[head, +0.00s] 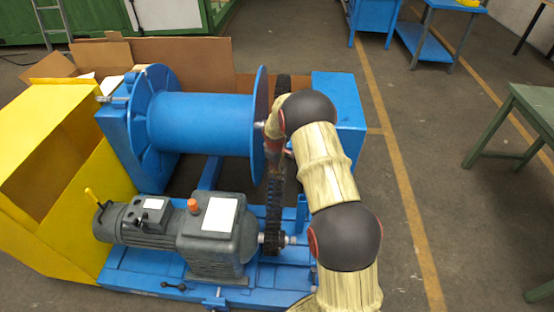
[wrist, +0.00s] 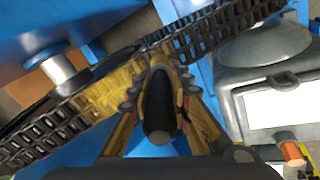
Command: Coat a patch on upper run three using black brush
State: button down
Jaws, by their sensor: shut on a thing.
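The black brush (wrist: 158,112) is in my gripper, which is shut on it at the lower middle of the wrist view (wrist: 160,100). Its dark rounded end faces the camera; its bristles are hidden. The chain (wrist: 38,132) crosses the wrist view diagonally, from lower left to upper right, just beyond the fingers. Yellowish colour covers some links left of the brush, and a paler yellow tint shows on links at the upper right. I cannot tell whether the bristles touch the chain.
The blue winch drum (head: 205,125) lies left of my arm. The grey gear motor (head: 215,235) with an orange cap stands below it. A yellow guard box (head: 60,180) is at the left and a blue pedestal (head: 345,115) at the right. Open floor lies to the right.

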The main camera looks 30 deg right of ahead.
jog(key=shift+w+d+r+p, duration=2.55)
jog(key=shift+w+d+r, duration=0.8)
jog(key=shift+w+r, duration=2.15)
jog(key=shift+s+a+f+b, duration=0.7)
jog(key=shift+s+a+f, duration=0.6)
jog(key=shift+s+f, duration=0.55)
jog(key=shift+s+a+f+b, duration=0.7)
jog(key=shift+s+a+f, duration=0.6)
jog(key=shift+s+f, duration=0.6)
jog(key=shift+s+a+f+b, duration=0.7)
jog(key=shift+s+a+f, duration=0.6)
jog(key=shift+s+f, duration=0.55)
